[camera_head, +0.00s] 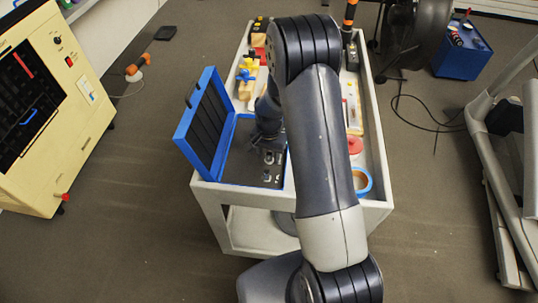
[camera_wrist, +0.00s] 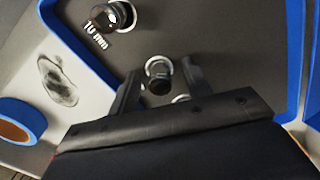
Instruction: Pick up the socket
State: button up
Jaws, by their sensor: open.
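An open blue case (camera_head: 220,140) lies on the cart, its lid raised at the left. Small metal sockets stand in its dark insert (camera_head: 240,160); one socket (camera_head: 269,157) shows just below my gripper in the head view. In the wrist view my gripper (camera_wrist: 160,70) is open, with one finger on each side of a chrome socket (camera_wrist: 158,70). I cannot tell whether the fingers touch it. Part of another chrome piece (camera_wrist: 180,98) shows just below it. A further socket (camera_wrist: 122,15) sits at the upper left, beside a "10 mm" label.
The white cart (camera_head: 215,205) also carries a roll of blue tape (camera_head: 367,183), a red round item (camera_head: 355,145) and yellow parts (camera_head: 247,70) behind the case. The tape shows in the wrist view (camera_wrist: 35,118).

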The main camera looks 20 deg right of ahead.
aim_at(269, 153)
jog(key=shift+c, duration=0.6)
grip_shut()
jog(key=shift+r, duration=0.1)
notch_tip(269, 153, up, 10)
jog(key=shift+f+b, duration=0.1)
jog(key=shift+b, duration=0.7)
jog(key=c, duration=0.6)
grip_release()
grip_shut()
